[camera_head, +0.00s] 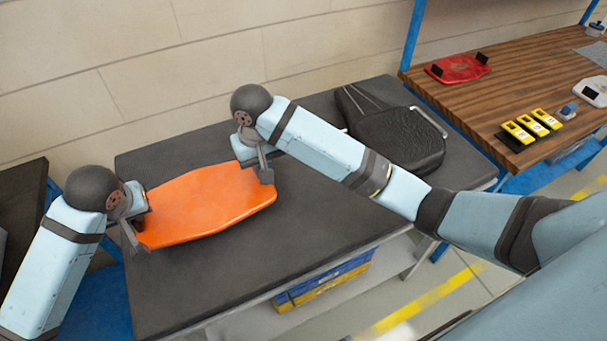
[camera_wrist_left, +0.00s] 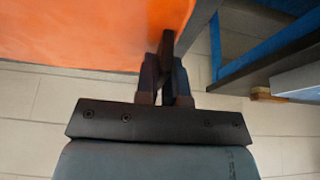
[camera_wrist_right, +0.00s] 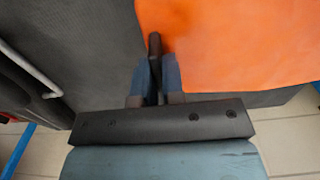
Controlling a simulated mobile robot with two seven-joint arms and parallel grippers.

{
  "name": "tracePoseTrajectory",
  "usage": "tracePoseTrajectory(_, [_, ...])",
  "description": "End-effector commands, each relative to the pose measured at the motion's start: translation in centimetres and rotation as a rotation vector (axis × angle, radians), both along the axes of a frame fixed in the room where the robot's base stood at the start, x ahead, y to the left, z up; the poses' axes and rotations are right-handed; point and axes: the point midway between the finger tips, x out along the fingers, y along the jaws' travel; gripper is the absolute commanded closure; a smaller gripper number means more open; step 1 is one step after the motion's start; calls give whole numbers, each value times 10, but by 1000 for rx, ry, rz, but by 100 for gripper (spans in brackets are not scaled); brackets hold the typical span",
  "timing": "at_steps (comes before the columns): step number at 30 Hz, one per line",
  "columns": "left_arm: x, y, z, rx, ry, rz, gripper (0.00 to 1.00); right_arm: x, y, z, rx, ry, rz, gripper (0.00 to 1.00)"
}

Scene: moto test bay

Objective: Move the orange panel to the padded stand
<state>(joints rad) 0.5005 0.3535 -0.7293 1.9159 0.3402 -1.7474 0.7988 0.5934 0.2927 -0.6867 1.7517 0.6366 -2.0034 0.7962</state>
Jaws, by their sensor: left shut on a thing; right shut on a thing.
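The orange panel (camera_head: 205,203) is a flat, rounded plate over the left part of a dark-topped table (camera_head: 310,240). My left gripper (camera_head: 137,225) is shut on its left end. My right gripper (camera_head: 262,168) is shut on its right end. In the left wrist view the fingers (camera_wrist_left: 166,78) close on a dark piece at the edge of the orange panel (camera_wrist_left: 90,30). The right wrist view shows the fingers (camera_wrist_right: 155,75) likewise on a dark piece beside the orange panel (camera_wrist_right: 235,45). I cannot tell whether the panel touches the tabletop, or which surface is the padded stand.
A black seat-like part (camera_head: 395,130) with a metal rail lies on the table's right side. A wooden bench (camera_head: 500,90) at the back right holds a red part (camera_head: 460,68) and yellow devices (camera_head: 532,125). Another dark surface (camera_head: 22,190) stands at the left edge.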

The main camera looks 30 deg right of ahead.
Motion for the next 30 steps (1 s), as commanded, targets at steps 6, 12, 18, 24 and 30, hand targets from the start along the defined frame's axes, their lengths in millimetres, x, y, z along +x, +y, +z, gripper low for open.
tracePoseTrajectory(6, [0, -1, -13, -2, -2, -1, 100, 0, 1, -13, 2, -1, 1, 100])
tracePoseTrajectory(12, [0, -1, -12, -2, -1, -1, 100, 0, 1, -12, 2, -1, 1, 100])
tracePoseTrajectory(18, [0, -1, -14, -2, -1, -1, 100, 0, 1, -14, 1, -1, 1, 100])
tracePoseTrajectory(24, [0, -1, -23, -2, -1, -1, 100, 0, 1, -23, 1, -1, 1, 100])
tracePoseTrajectory(30, [0, -1, -36, -2, -1, -1, 100, 0, 1, -36, 1, -1, 1, 100])
